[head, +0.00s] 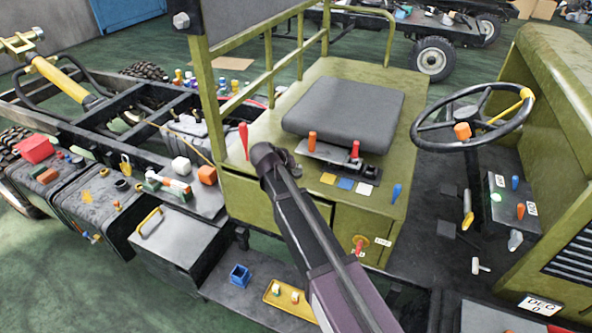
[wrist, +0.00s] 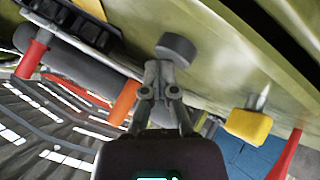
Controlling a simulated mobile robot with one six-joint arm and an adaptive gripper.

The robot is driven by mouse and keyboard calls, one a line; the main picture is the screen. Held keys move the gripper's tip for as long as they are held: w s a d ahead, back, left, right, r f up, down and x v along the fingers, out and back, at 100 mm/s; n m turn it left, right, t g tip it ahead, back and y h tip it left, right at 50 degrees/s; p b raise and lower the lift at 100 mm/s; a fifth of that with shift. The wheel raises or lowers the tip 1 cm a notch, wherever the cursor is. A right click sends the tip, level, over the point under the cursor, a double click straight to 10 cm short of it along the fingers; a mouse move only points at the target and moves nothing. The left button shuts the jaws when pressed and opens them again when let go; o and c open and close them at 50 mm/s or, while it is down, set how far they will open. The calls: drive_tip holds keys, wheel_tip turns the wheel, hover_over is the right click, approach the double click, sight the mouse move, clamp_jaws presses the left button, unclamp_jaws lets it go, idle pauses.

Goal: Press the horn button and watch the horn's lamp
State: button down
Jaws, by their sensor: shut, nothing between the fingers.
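My gripper (wrist: 158,70) is shut and empty in the wrist view. Just past its tips is a dark grey round button (wrist: 177,47) on the olive panel. It may be the horn button, but no label on it is readable. The tips look close to its edge; I cannot tell whether they touch.
A red lever (head: 243,140) stands left of my arm's end. The grey seat (head: 343,115), orange knob (head: 312,141) and blue knob (head: 397,193) are to its right. Railings rise behind. In the wrist view a yellow knob (wrist: 249,125) is right of the fingers.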

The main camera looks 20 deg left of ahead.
sight(296, 173)
drive_tip(key=shift+r+p, duration=0.95)
drive_tip(key=shift+r, duration=0.05)
drive_tip(key=shift+r+p, duration=2.5)
drive_tip(key=shift+s+f, duration=0.1)
